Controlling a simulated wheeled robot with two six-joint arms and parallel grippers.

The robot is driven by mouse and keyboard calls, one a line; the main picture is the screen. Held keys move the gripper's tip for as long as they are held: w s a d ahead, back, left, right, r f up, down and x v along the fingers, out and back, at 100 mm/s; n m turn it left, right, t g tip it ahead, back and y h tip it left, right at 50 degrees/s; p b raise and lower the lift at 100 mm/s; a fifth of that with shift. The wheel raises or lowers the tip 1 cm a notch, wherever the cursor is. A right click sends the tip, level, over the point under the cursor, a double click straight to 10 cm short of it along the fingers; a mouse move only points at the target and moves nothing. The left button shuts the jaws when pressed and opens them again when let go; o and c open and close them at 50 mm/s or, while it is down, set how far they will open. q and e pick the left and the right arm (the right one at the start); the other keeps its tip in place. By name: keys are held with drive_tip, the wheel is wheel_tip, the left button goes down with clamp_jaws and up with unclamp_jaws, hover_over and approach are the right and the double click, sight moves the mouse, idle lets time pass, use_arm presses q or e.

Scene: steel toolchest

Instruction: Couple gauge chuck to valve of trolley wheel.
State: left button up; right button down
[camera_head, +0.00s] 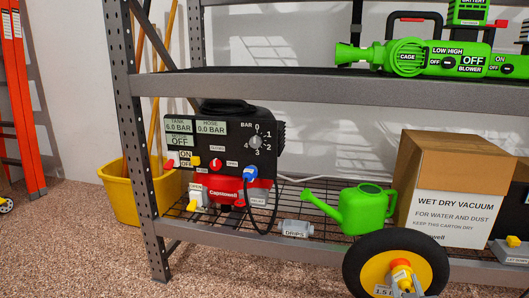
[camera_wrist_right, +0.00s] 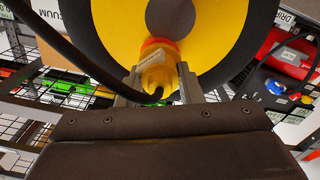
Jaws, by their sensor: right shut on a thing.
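The trolley wheel (camera_head: 353,264), a black tyre around a yellow hub, stands at the bottom right of the head view, in front of the shelf; the wheel also fills the top of the right wrist view (camera_wrist_right: 222,28). My right gripper (camera_wrist_right: 160,84) is shut on the gauge chuck (camera_wrist_right: 156,76), a yellow body with an orange-red collar and a black hose. The chuck (camera_head: 401,273) is at the hub's face, its collar end toward the wheel. The valve is hidden behind it, so I cannot tell whether they are joined. My left gripper is not in view.
A black and red compressor (camera_head: 222,128) on the lower shelf reads tank 6.0 bar, hose 0.0 bar, OFF. A green watering can (camera_head: 365,208) and a vacuum carton (camera_head: 453,207) stand behind the wheel. A steel upright (camera_head: 137,150) is left; floor in front is clear.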

drive_tip(key=shift+m+b, duration=0.65)
drive_tip(key=shift+m, duration=1.25)
drive_tip(key=c, duration=0.9)
unclamp_jaws()
drive_tip(key=shift+w, duration=0.1)
drive_tip(key=shift+p+v, duration=0.55)
drive_tip(key=shift+v, duration=1.2)
drive_tip(key=shift+p+v, duration=0.6)
drive_tip(key=shift+v, duration=2.25)
